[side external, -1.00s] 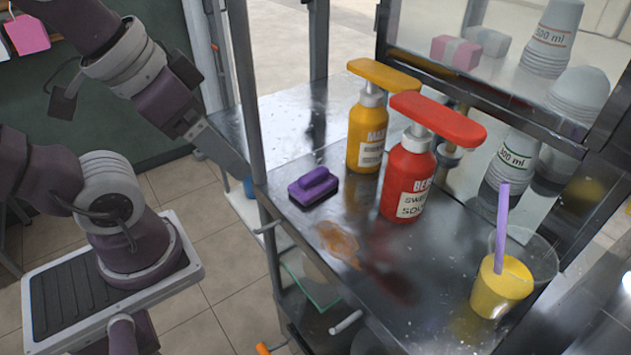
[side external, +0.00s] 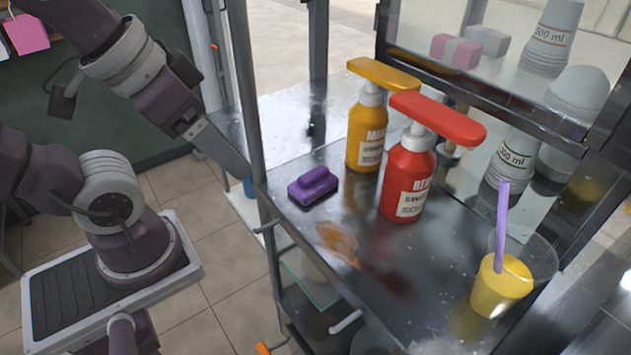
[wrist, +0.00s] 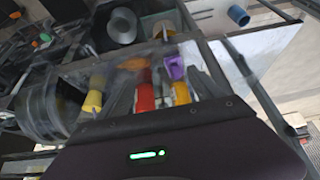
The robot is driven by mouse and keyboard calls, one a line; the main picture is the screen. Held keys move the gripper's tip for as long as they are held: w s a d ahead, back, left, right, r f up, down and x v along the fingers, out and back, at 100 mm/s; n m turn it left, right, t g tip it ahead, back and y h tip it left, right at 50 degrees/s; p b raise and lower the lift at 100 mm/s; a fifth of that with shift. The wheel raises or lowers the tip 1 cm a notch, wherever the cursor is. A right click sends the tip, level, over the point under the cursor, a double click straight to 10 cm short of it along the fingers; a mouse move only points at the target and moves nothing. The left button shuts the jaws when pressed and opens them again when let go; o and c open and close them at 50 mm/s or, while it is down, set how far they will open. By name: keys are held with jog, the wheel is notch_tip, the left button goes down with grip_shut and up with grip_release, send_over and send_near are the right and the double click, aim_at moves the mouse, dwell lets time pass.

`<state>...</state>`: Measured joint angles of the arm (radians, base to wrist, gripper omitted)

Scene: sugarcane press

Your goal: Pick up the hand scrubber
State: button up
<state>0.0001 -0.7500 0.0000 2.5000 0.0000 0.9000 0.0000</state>
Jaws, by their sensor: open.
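The purple hand scrubber (side external: 313,186) lies handle-up on the metal counter near its left edge, in front of the yellow bottle. In the wrist view, the scrubber (wrist: 175,67) shows near the middle, between the fingers. My gripper (side external: 238,165) is left of the counter post in the side view, apart from the scrubber. In the wrist view my gripper (wrist: 165,72) is open with nothing held; its fingers spread to either side of the bottles and scrubber. The side view does not show the finger gap clearly.
A yellow pump bottle (side external: 366,135) and a red pump bottle (side external: 408,180) stand right of the scrubber. A metal post (side external: 246,90) rises at the counter's left edge. An orange spill (side external: 338,243) lies in front. A yellow cup with purple straw (side external: 500,285) stands front right.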

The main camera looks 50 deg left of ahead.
jog(key=o, duration=0.5)
jog(key=m+g, duration=0.5)
jog(key=m, duration=1.2)
send_over(313, 172)
notch_tip(313, 172, down, 10)
jog(key=shift+r, duration=0.15)
jog(key=shift+g, duration=0.3)
notch_tip(313, 172, down, 7)
jog(key=shift+f, duration=0.2)
